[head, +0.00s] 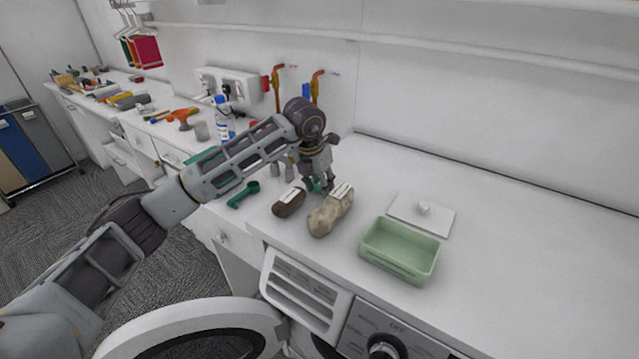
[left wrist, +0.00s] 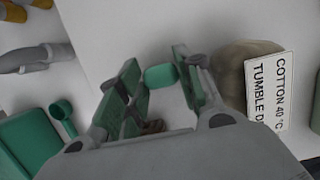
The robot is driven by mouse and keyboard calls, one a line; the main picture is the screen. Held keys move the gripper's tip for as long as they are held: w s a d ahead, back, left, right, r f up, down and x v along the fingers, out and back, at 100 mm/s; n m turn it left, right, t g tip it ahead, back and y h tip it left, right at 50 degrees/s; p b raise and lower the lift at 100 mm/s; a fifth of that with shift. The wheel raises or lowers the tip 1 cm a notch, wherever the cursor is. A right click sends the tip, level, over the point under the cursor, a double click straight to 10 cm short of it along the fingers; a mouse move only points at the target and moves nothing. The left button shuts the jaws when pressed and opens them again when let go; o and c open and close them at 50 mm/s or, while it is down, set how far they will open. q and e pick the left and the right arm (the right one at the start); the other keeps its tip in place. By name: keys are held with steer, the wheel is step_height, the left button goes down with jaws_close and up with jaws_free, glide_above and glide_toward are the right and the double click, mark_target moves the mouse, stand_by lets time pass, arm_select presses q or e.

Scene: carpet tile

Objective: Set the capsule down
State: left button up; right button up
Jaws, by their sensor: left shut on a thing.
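A small green capsule (left wrist: 160,76) sits between the fingertips of my left gripper (left wrist: 156,72) in the left wrist view. In the head view the left gripper (head: 319,184) points down over the white worktop, just behind two labelled bundles, and a bit of the green capsule (head: 316,188) shows at its tips. The gripper is shut on the capsule. The fingers hide part of it in the head view, and I cannot tell whether it touches the worktop. My right gripper is not in view.
A brown bundle (head: 288,203) and a beige bundle (head: 331,213) lie close in front of the gripper. A green scoop (head: 243,195) lies left. A pale green tub (head: 400,251) and a white lid (head: 422,213) stand right. An open drawer (head: 306,292) juts out below. The back right worktop is clear.

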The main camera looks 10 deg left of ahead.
arm_select(q)
steer(key=shift+f, duration=0.1)
steer(key=o, duration=0.5)
